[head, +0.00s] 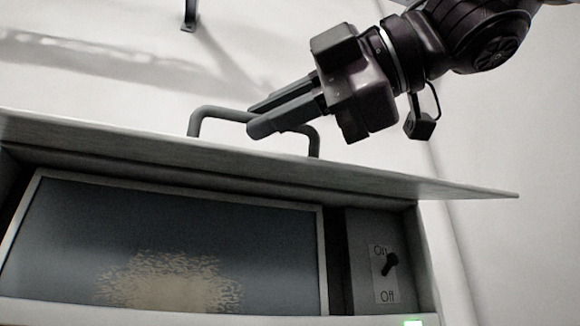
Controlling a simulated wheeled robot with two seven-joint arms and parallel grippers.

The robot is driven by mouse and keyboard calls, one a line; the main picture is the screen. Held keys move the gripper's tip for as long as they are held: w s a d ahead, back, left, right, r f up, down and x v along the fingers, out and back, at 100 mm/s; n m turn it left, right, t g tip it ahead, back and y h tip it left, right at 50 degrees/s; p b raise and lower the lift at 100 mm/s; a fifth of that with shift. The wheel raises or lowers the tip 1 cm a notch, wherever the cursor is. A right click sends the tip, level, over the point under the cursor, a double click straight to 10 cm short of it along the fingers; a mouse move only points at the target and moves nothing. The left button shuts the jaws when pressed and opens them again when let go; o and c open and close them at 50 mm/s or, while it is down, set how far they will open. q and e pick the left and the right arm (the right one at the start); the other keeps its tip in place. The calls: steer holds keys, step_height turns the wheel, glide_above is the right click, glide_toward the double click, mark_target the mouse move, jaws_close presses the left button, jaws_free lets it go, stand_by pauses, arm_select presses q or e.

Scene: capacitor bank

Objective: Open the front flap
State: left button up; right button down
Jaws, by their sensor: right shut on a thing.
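The front flap (420,181) is a pale panel running across the top of the cabinet opening, raised and seen nearly edge-on. A grey bar handle (207,113) stands up from it. My right gripper (254,117) comes in from the upper right, with its two fingers on either side of the handle's crossbar, shut on it. Part of the crossbar is hidden behind the near finger. My left gripper is not in view.
Below the flap, the cabinet interior (335,245) is exposed, with a dark framed panel (90,235) and an On/Off switch (390,264) at its right. A green light (413,323) glows at the bottom edge. A pale wall stands behind.

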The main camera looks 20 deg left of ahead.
steer(key=shift+r, duration=0.75)
steer(key=shift+d, duration=0.1)
steer(key=c, duration=1.7)
jaws_free()
steer(key=shift+r, duration=0.1)
steer(key=shift+o, duration=1.1)
steer(key=shift+a, duration=0.4)
steer(key=shift+w+a, duration=0.15)
steer(key=shift+a, duration=0.15)
steer(key=s+d, duration=0.1)
steer(key=d, duration=0.6)
steer(key=shift+d+r, duration=0.4)
steer(key=shift+a, duration=0.1)
